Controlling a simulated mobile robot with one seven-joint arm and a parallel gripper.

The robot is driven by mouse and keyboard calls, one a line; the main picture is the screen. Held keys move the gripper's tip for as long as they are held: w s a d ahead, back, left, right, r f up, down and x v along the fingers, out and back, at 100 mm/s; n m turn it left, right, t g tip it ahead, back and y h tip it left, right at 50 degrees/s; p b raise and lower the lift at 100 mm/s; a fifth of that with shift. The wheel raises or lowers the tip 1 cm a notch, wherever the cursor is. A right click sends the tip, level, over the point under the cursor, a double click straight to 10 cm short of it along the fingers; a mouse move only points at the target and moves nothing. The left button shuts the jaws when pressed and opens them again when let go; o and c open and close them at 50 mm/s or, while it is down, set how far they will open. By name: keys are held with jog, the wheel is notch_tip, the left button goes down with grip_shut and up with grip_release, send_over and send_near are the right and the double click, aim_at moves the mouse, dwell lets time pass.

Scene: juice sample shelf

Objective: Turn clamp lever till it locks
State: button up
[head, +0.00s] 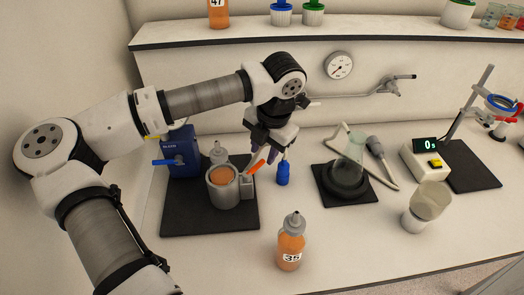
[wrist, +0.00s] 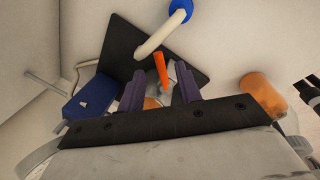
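The orange clamp lever (head: 256,167) rises at a slant from the grey block beside a round grey holder (head: 222,197), on the black mat at the left. An orange-filled vessel (head: 222,176) sits in this holder. My gripper (head: 266,157) is just above and beside the lever. In the wrist view, my gripper (wrist: 160,88) has its two purple fingers apart, with a clear gap. The lever (wrist: 161,68) shows just beyond the fingertips, in line with the gap. I cannot tell whether a finger touches it. The lever's lower end is partly hidden.
A blue unit (head: 180,152) stands left of the holder. A blue-ended piece (head: 283,173) stands close right of my gripper. An orange bottle labelled 35 (head: 291,245) stands in front. A flask (head: 350,155) and a timer (head: 427,157) are to the right.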

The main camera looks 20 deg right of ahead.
aim_at(261, 162)
jog(key=shift+w+a+f+p, duration=0.1)
jog(key=shift+w+f+p, duration=0.05)
jog(key=shift+f, duration=0.6)
jog(key=shift+w+a+f+p, duration=0.1)
jog(key=shift+w+f+p, duration=0.05)
jog(key=shift+f, duration=0.6)
grip_shut()
